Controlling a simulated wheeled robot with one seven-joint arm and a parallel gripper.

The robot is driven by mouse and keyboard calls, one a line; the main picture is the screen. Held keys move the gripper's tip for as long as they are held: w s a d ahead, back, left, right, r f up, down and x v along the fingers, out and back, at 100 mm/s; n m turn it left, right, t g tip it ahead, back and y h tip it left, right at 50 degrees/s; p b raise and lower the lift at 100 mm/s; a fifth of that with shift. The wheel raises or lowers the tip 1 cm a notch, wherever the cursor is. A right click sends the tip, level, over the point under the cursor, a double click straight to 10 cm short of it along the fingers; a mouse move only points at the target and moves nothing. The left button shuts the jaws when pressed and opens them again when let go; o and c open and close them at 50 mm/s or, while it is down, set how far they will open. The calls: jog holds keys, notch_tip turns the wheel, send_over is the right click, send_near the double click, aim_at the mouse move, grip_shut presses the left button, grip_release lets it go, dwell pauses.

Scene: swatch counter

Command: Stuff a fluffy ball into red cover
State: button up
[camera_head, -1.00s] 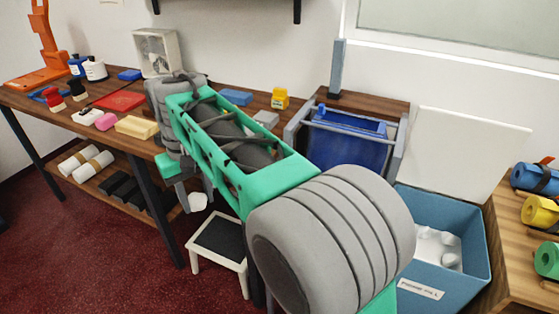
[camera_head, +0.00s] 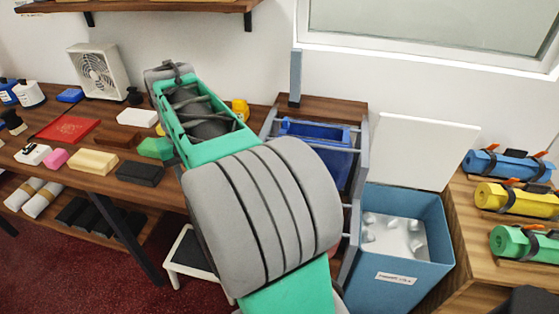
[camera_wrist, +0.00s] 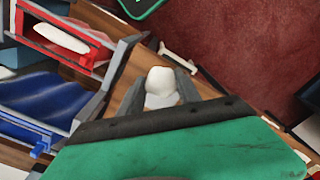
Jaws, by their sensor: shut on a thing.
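My gripper (camera_wrist: 172,88) is shut on a white fluffy ball (camera_wrist: 161,80) in the wrist view. The red cover (camera_wrist: 84,55) is at upper left there, held open in a grey rack (camera_wrist: 112,62), apart from my gripper. A white, rounded thing (camera_wrist: 62,37) shows within the red cover's opening; how deep it sits cannot be told. A blue cover (camera_wrist: 45,100) hangs beside the red one, and also shows in the head view (camera_head: 335,165). In the head view my arm hides my gripper and most of the red cover.
Rolled coloured bundles (camera_head: 505,200) lie on the right table. The left table (camera_head: 25,160) holds a fan (camera_head: 97,72), a red flat item (camera_head: 68,129) and blocks. A stool (camera_head: 190,255) stands below.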

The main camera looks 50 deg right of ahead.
jog(key=s+d+m+p, duration=0.4)
jog(key=s+d+p, duration=0.5)
jog(key=s+d, duration=0.35)
jog(key=s+d+f+n+b, duration=0.1)
jog(key=d+f+n+b, duration=0.1)
jog(key=f+n, duration=0.5)
notch_tip(320, 180, down, 4)
jog(key=shift+s+d+f+b, duration=0.15)
jog(key=shift+s+d+b, duration=0.2)
jog(key=shift+d, duration=0.45)
jog(key=shift+s+f, duration=0.1)
jog(key=shift+f, duration=0.1)
jog(key=o, duration=0.8)
